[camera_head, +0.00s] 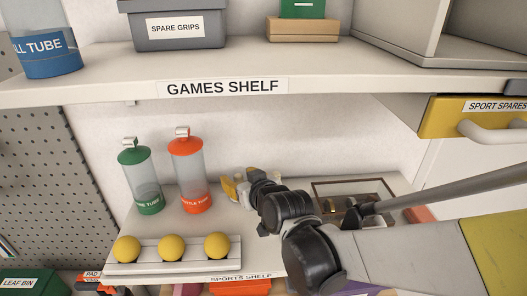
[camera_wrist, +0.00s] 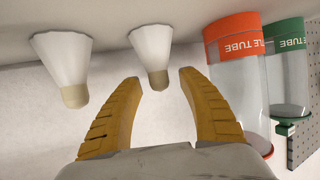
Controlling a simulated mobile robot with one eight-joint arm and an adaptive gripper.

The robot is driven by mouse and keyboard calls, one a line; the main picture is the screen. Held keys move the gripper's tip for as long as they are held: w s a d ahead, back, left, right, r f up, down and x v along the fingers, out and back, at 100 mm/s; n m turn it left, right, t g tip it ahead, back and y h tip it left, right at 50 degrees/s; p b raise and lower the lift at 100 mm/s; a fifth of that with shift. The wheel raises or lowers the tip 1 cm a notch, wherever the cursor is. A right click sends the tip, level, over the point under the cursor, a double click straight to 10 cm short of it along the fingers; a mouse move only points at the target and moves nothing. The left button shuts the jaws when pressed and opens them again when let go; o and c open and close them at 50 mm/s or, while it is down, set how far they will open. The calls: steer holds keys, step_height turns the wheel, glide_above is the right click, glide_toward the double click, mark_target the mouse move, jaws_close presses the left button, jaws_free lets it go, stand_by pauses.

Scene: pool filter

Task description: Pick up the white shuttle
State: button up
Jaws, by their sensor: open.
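Two white shuttles show in the wrist view, both with a tan tip pointing down the picture. One shuttle (camera_wrist: 152,48) is at the upper middle, its tip in line with the gap between my fingertips. The other shuttle (camera_wrist: 62,62) is at the left, outside my left finger. My gripper (camera_wrist: 159,78) has its yellow fingers spread, with nothing clamped; I cannot tell whether they touch the nearer shuttle. In the head view my gripper (camera_head: 238,184) is low over the back of the sports shelf, right of the orange tube, and largely hides the shuttles.
The orange-lidded shuttle tube (camera_head: 191,178) stands close left of my gripper, with a green-lidded tube (camera_head: 142,184) beyond it. Yellow balls (camera_head: 171,247) sit in a rack at the front. A framed case (camera_head: 352,190) is at the right. The games shelf (camera_head: 130,88) hangs above.

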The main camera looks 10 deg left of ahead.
steer(key=shift+w+a+f, duration=0.15)
steer(key=shift+w, duration=0.1)
steer(key=c, duration=0.9)
steer(key=shift+c, duration=0.2)
steer(key=shift+r, duration=0.2)
